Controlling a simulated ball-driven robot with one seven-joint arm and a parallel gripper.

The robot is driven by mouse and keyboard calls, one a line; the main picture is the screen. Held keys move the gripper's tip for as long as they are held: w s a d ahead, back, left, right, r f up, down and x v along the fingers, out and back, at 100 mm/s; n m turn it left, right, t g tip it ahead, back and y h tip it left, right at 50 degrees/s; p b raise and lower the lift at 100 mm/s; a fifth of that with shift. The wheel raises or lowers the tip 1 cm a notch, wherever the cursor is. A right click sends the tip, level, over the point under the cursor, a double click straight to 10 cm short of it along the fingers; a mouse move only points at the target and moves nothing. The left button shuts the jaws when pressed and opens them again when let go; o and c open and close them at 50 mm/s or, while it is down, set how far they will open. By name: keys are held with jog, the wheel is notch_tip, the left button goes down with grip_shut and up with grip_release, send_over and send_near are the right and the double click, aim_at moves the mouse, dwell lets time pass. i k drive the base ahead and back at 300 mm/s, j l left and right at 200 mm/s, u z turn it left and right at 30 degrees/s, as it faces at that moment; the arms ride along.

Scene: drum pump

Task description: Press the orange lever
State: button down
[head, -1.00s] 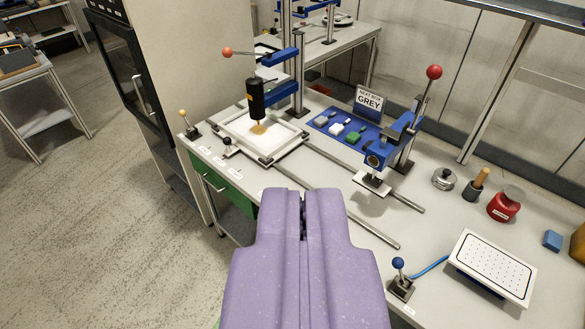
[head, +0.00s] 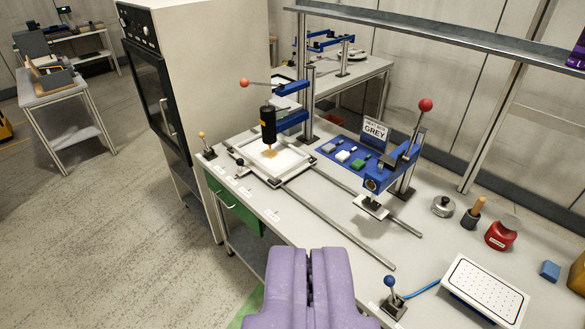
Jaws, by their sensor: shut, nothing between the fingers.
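A lever with an orange-red ball (head: 245,83) sticks out to the left from the blue press on the post at the back left of the bench. A small upright lever with a yellow-orange ball (head: 201,135) stands at the bench's left corner. I cannot tell for sure which of the two is the orange lever. My purple gripper (head: 309,254) is shut and empty at the bottom middle of the view, over the bench's front edge. It is well apart from both levers, which lie up and to the left of it.
A black cylinder (head: 268,124) hangs over a white-framed plate (head: 285,163). Two rails (head: 335,228) run along the bench. A red-ball lever (head: 425,105) tops the blue press at right. A blue-ball lever (head: 389,282) stands near my gripper.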

aim_at(244, 82)
jog(key=i+j, duration=0.2)
jog(key=i, duration=0.35)
jog(key=i+j, duration=0.2)
jog(key=i, duration=0.3)
jog(key=i+j, duration=0.2)
jog(key=i, duration=0.35)
jog(key=i+j, duration=0.2)
jog(key=i, duration=0.35)
jog(key=i+j, duration=0.2)
jog(key=i, duration=0.35)
